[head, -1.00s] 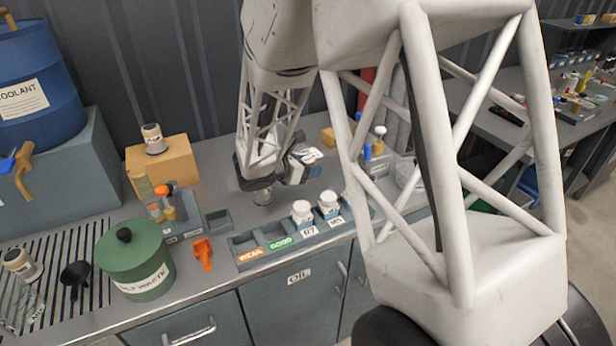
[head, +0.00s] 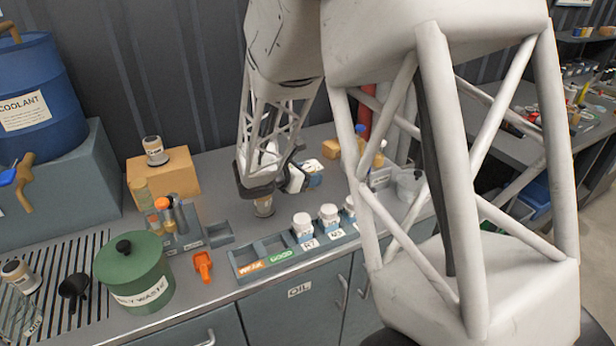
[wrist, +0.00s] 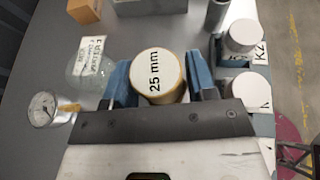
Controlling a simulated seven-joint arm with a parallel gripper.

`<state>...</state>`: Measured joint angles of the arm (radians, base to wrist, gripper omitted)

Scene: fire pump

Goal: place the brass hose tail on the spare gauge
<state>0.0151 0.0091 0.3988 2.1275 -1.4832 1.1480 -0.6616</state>
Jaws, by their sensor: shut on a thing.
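My gripper (wrist: 160,90) is shut on a round piece with a white top marked "25 mm" and a brass-coloured rim; I take it as the brass hose tail (wrist: 159,72). It sits between the two blue fingers. In the head view it shows as a small tan piece (head: 264,208) below my wrist, close to the bench top; I cannot tell if it touches. A round dial gauge with a brass stem, apparently the spare gauge (wrist: 42,108), lies left of the gripper in the wrist view, apart from the held piece. I cannot make it out in the head view.
A clear labelled jar (wrist: 90,62) stands beyond the gauge.

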